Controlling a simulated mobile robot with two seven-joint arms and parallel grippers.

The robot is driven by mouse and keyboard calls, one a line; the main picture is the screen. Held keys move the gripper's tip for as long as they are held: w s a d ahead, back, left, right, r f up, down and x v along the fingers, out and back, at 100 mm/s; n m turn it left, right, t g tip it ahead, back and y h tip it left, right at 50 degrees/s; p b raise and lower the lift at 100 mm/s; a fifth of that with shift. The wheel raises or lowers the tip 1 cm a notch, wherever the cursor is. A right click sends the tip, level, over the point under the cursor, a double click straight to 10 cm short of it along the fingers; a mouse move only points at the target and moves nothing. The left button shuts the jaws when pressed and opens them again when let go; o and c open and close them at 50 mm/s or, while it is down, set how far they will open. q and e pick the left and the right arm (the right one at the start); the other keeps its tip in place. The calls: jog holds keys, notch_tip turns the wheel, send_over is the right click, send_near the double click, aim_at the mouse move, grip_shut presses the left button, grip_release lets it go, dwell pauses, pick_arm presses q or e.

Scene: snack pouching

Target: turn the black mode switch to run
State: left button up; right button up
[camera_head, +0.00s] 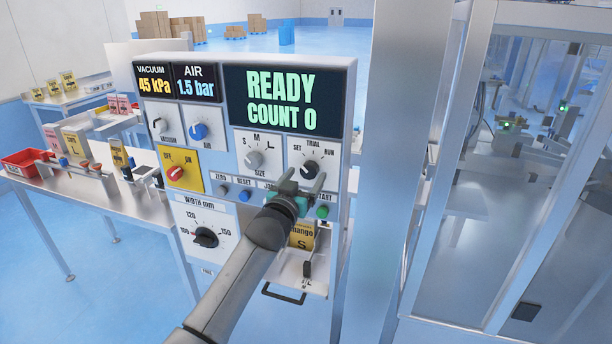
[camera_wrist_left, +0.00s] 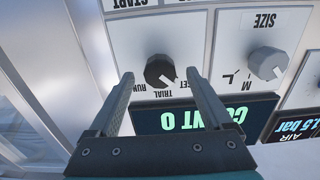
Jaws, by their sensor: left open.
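The black mode switch (camera_head: 310,169) is a round knob on a white plate marked SET, TRIAL and RUN, at the right of the control panel (camera_head: 355,75). In the left wrist view the knob (camera_wrist_left: 159,71) appears upside down, and its white mark points toward SET. My left gripper (camera_head: 302,181) is open in front of the plate, just below the knob in the head view. In the wrist view its fingertips (camera_wrist_left: 160,76) lie on either side of the knob, with gaps. I cannot tell whether they reach around it. My right gripper is not in view.
The grey size knob (camera_head: 254,160) is close on the left. The green start button (camera_head: 322,211) and a blue button (camera_head: 245,195) sit below. The display (camera_head: 281,97) above reads READY COUNT 0. A metal frame post (camera_head: 400,150) stands to the right.

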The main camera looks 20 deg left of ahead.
pick_arm(q)
jog(key=shift+w, duration=0.55)
grip_shut()
dwell(0.5)
